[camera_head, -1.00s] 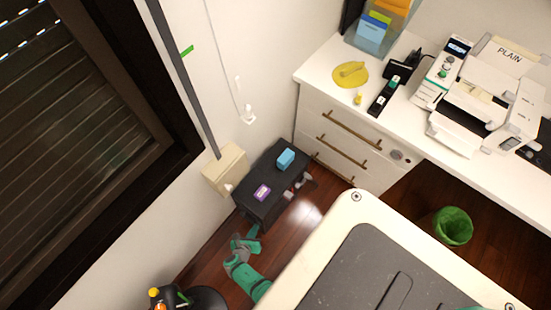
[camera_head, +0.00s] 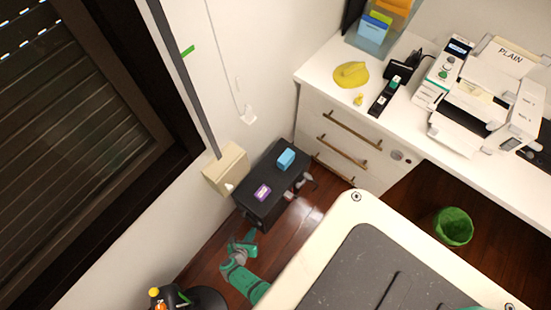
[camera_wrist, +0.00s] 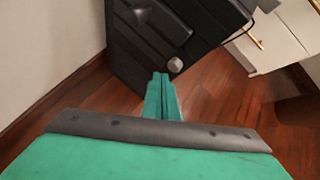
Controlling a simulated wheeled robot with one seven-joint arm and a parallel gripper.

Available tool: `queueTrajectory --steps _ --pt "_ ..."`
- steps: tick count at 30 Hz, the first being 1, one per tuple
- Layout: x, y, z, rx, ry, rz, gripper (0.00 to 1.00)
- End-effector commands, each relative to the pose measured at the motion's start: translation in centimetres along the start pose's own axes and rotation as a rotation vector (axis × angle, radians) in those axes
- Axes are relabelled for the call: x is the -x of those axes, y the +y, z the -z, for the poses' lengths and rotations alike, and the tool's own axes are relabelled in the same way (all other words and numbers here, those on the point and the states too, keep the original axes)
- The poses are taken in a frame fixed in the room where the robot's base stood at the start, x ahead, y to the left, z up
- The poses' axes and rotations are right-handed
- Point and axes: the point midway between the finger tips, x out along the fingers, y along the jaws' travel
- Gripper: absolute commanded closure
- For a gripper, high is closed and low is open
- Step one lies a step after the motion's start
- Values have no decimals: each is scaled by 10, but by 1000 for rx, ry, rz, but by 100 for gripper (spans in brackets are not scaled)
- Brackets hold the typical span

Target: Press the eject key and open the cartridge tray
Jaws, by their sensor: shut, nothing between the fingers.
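A black box-shaped unit (camera_head: 283,186) stands low beside the wall, left of the desk. In the wrist view, its dark face (camera_wrist: 205,25) carries a light grey round button or knob (camera_wrist: 175,65) and a darker knob (camera_wrist: 140,15). I cannot tell which part is the eject key, and no open tray shows. My gripper (camera_head: 251,234) is teal and shut, with nothing held, just in front of the unit's near end. In the wrist view, its fingertips (camera_wrist: 161,76) appear just below and left of the grey button; contact cannot be told.
A blue block (camera_head: 286,159) and a purple item (camera_head: 262,193) rest on the unit. A beige wall box (camera_head: 226,170) is close on its left. The white desk (camera_head: 320,72) with drawers is at right, carrying a printer (camera_head: 480,105). Wooden floor in front is clear.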

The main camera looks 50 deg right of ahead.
Motion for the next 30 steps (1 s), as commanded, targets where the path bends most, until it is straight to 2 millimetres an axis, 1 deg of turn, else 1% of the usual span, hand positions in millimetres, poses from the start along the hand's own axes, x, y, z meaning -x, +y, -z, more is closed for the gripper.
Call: queueTrajectory --steps 10,30 --pt "3 4 2 3 -1 -5 100" --pt "40 29 29 0 0 0 100"
